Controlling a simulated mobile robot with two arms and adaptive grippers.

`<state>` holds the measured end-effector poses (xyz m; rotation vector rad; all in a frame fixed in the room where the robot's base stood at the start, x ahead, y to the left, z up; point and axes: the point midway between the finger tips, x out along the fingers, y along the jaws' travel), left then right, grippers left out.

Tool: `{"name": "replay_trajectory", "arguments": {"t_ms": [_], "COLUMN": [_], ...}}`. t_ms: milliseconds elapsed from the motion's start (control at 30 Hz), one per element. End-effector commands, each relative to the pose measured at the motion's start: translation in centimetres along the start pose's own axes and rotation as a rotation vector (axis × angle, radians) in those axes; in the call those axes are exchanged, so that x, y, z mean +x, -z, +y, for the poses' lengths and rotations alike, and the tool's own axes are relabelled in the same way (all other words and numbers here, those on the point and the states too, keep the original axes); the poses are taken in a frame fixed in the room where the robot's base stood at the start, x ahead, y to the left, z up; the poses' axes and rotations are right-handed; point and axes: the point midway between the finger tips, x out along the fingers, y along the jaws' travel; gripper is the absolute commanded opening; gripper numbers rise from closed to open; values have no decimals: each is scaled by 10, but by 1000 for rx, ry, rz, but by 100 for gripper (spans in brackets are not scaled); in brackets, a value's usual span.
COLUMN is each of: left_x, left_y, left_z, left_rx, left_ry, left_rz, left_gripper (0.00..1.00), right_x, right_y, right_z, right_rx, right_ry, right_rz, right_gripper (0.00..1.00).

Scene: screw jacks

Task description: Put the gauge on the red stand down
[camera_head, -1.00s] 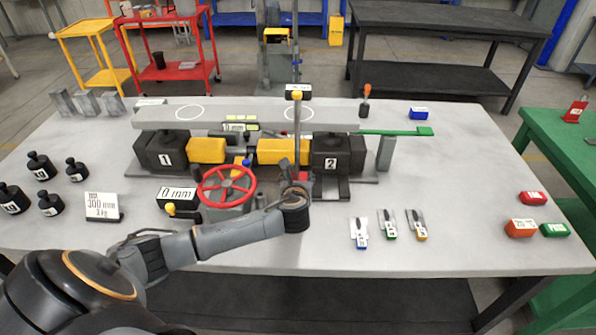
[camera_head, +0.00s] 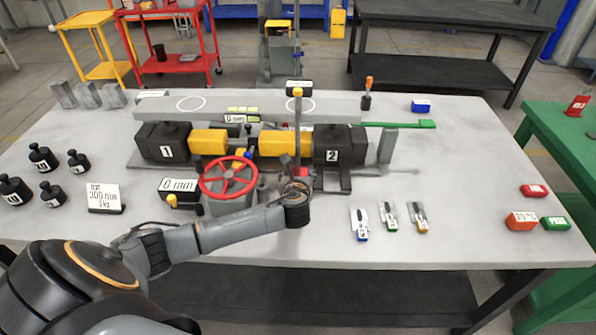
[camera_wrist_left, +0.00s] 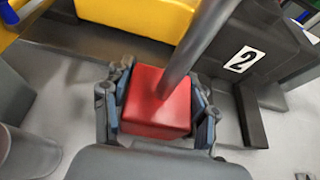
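The red stand is a red block (camera_wrist_left: 157,103) with a grey post rising from it. In the head view its post (camera_head: 298,130) stands about upright in front of the long grey beam, with a yellow piece and a small black gauge (camera_head: 299,88) at its top. My left gripper (camera_wrist_left: 158,112) has a finger on each side of the red block and appears closed on it. In the head view the left gripper (camera_head: 298,188) is at the post's foot and hides most of the block. I cannot tell whether the block touches the surface below. My right gripper is not in view.
A red handwheel (camera_head: 228,177) and a "0 mm" display (camera_head: 179,188) are left of the gripper. Jack block 2 (camera_head: 338,146) and yellow jack parts (camera_head: 280,143) are close behind. Small tools (camera_head: 390,217) lie to the right, with bare table (camera_head: 460,200) beyond.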

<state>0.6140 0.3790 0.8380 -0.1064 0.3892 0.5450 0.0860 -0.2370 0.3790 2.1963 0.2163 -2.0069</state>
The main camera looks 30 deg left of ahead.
Motion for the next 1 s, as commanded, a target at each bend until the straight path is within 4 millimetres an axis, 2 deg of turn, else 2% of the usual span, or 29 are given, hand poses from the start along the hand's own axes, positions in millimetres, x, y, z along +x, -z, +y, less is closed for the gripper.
{"name": "replay_trajectory", "arguments": {"t_ms": [67, 767, 1000], "left_x": [-1, -1, -11], "left_y": [0, 0, -12], "left_z": [-3, -2, -2], "left_rx": [-1, -1, -2], "left_ry": [7, 5, 7], "left_rz": [1, 0, 0], "left_gripper": [78, 78, 78], "right_x": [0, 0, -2], "right_y": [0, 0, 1], "right_z": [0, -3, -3], "right_rx": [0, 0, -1], "right_ry": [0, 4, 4], "right_rz": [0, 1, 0], "right_gripper": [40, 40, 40]}}
